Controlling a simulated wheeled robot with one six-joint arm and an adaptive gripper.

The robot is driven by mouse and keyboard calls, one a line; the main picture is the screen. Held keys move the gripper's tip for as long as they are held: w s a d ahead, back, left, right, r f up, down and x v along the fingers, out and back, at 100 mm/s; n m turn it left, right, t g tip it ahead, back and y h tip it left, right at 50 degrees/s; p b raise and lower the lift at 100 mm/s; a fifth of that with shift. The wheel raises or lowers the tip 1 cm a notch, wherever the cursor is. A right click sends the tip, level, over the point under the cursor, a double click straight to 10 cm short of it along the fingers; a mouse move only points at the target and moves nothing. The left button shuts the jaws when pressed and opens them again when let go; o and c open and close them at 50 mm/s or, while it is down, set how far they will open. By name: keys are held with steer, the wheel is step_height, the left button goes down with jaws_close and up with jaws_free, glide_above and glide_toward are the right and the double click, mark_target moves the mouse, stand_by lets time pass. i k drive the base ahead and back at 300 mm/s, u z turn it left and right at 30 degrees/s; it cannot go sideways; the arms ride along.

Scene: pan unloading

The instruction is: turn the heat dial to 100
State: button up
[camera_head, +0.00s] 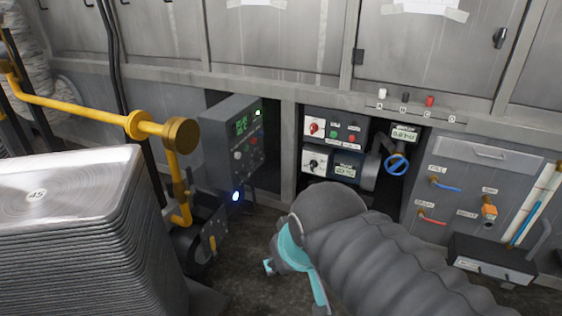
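A control box in the recess in the middle carries two knobs on white plates. The lower one is a dark dial (314,163) beside a lit display (345,171). The upper one is a red knob (314,127) beside green and red buttons. The labels are too small to read, so I cannot tell for sure which knob is the heat dial. My gripper (271,266), grey with teal parts, is low in the middle foreground, below and apart from the control box. My sleeved arm hides part of it, and its finger opening cannot be made out.
A stack of metal pans (75,205) stands at the left, beside a yellow pipe (85,112). A grey box with a green display (233,140) is left of the recess. A blue handwheel (396,164) and a valve panel (470,185) are at the right. Some dark floor is clear near my gripper.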

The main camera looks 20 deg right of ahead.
mark_target(259, 158)
steer(key=z, duration=0.85)
steer(key=k, duration=1.15)
steer(key=z, duration=1.05)
steer(key=i, duration=0.8)
steer(key=u, duration=0.5)
steer(key=i, duration=1.2)
steer(key=u, duration=1.75)
steer(key=i, duration=0.5)
steer(key=u, duration=0.4)
